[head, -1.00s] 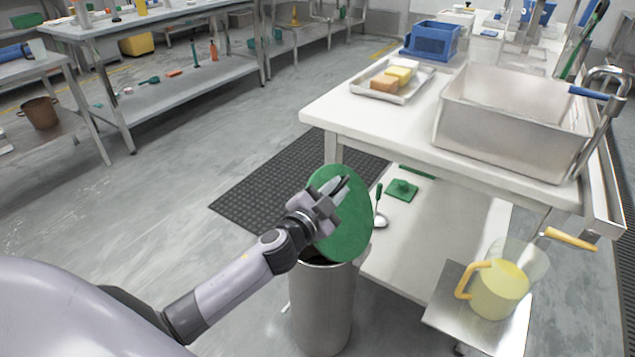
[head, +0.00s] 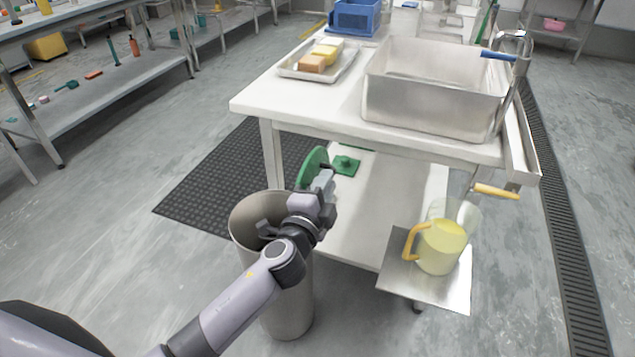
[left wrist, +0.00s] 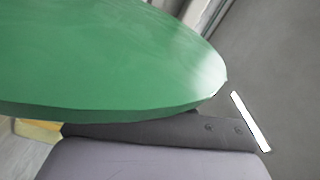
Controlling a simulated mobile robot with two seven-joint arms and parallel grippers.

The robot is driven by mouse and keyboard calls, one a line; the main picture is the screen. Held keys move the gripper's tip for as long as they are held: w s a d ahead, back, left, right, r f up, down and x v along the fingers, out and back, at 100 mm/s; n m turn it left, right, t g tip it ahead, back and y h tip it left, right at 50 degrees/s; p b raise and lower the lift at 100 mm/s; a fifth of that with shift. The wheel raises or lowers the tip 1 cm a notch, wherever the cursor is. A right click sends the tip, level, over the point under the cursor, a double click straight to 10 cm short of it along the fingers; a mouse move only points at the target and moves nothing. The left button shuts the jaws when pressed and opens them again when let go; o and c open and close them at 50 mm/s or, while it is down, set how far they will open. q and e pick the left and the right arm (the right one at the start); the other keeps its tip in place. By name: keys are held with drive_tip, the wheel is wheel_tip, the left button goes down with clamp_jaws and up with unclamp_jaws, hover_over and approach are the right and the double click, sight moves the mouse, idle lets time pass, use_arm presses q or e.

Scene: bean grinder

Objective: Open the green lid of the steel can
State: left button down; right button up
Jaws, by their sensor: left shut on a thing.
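The steel can (head: 290,310) stands on the floor left of the white table, and its open top shows a dark inside. The green lid (head: 311,166) is off the mouth, tilted nearly upright at the can's far right side. My left gripper (head: 322,182) is shut on the lid above the can's right rim. In the left wrist view the lid (left wrist: 100,55) fills the upper left, close against the gripper. My arm hides part of the can's rim and front. My right gripper is not in view.
The white table (head: 300,112) holds a steel basin (head: 430,108) and a tray with colored blocks. Right of the can, a low steel plate (head: 450,290) bears a yellow-handled jug (head: 440,245).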

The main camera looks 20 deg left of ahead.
use_arm(q)
drive_tip(key=shift+f, duration=0.3)
drive_tip(key=c, duration=1.2)
unclamp_jaws()
drive_tip(key=shift+o, duration=0.2)
drive_tip(key=shift+r, duration=0.1)
drive_tip(key=shift+s, duration=0.15)
drive_tip(key=s, duration=0.7)
drive_tip(key=shift+a, duration=0.35)
